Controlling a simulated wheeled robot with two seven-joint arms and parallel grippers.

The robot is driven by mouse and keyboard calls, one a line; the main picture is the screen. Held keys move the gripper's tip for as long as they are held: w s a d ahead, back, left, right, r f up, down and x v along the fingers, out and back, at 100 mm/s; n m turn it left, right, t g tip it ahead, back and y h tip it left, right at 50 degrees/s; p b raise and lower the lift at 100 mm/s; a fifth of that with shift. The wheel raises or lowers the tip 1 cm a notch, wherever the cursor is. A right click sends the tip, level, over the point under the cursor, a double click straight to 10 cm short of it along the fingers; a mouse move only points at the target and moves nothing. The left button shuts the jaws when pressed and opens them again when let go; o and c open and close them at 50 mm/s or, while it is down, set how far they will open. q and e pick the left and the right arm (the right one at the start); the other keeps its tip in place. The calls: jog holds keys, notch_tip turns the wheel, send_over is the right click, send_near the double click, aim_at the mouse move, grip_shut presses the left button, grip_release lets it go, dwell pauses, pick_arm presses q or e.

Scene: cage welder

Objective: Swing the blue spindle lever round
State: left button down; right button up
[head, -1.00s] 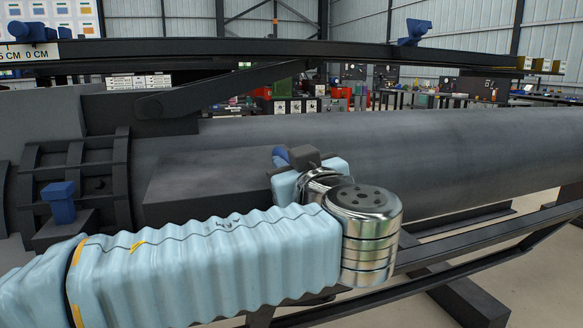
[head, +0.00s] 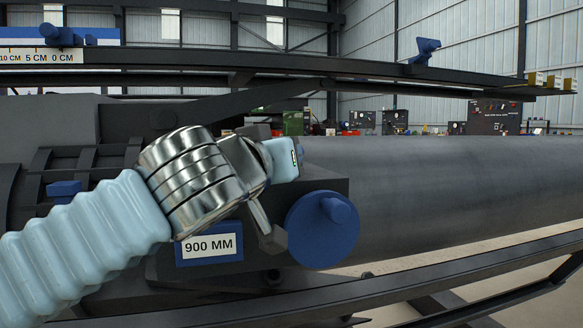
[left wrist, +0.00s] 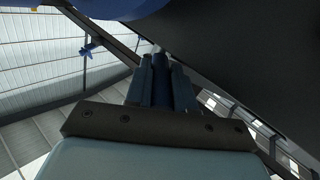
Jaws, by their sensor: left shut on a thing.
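My left gripper (left wrist: 161,82) is shut on a blue rod-like handle (left wrist: 160,78), which sits between its two fingers in the left wrist view. In the head view my left arm comes in from the left across the dark machine housing. The light blue hand shows beyond the chrome wrist, but its fingertips and the held handle cannot be made out there. A blue disc (head: 310,240) with a protruding knob is on the housing, right of and below the hand. My right gripper is not in view.
A blue plate marked 900 MM (head: 211,245) is below my wrist. A large grey cylinder (head: 430,185) extends right. A dark rail (head: 470,86) with a blue clamp (head: 425,50) runs above; another dark rail (head: 450,265) runs below and in front.

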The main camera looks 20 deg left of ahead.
pick_arm(q)
jog(key=shift+a+m+h, duration=0.1)
jog(key=shift+m+h, duration=0.2)
jog(key=c, duration=1)
grip_release()
jog(key=s+b, duration=0.1)
jog(key=s, duration=1.3)
jog(key=shift+w, duration=0.1)
